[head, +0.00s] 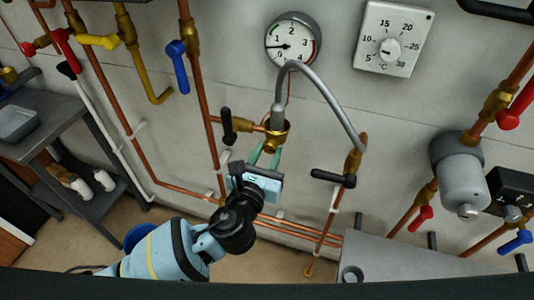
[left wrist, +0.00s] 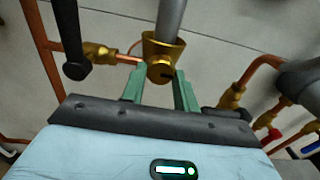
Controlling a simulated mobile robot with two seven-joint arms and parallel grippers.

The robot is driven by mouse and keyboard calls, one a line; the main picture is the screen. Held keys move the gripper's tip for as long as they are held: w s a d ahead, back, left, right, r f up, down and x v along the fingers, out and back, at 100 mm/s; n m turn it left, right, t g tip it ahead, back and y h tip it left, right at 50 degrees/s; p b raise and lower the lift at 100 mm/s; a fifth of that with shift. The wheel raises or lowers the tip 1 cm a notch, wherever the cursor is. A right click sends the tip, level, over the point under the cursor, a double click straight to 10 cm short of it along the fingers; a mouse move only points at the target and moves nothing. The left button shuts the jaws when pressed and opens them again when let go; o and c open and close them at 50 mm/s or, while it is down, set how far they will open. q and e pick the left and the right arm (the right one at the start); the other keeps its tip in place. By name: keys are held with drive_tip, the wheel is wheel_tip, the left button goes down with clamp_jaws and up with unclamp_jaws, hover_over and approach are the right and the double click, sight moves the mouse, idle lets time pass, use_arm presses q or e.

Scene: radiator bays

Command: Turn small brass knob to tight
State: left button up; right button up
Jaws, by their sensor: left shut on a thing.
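The small brass knob (left wrist: 161,70) shows in the left wrist view as a round brass end with a dark slot, low on a brass fitting (left wrist: 160,47). The fitting (head: 277,127) also shows in the head view, at the lower end of a grey hose. My left gripper (head: 267,153) reaches up from below. Its green fingertips (left wrist: 158,82) are shut on the knob, one on each side. The fingers partly hide the knob in the head view. My right gripper is not in view.
The grey hose (head: 325,95) arches right to another brass valve with a black handle (head: 333,178). A black-handled valve (head: 228,127) is close left of the fitting. A pressure gauge (head: 292,40) and thermostat dial (head: 393,40) are above. A grey cart (head: 60,135) stands left.

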use_arm(q)
drive_tip(key=o, duration=1)
drive_tip(key=shift+c, duration=0.2)
drive_tip(key=v, duration=0.7)
drive_tip(key=shift+s, duration=0.35)
drive_tip(key=shift+a, duration=0.1)
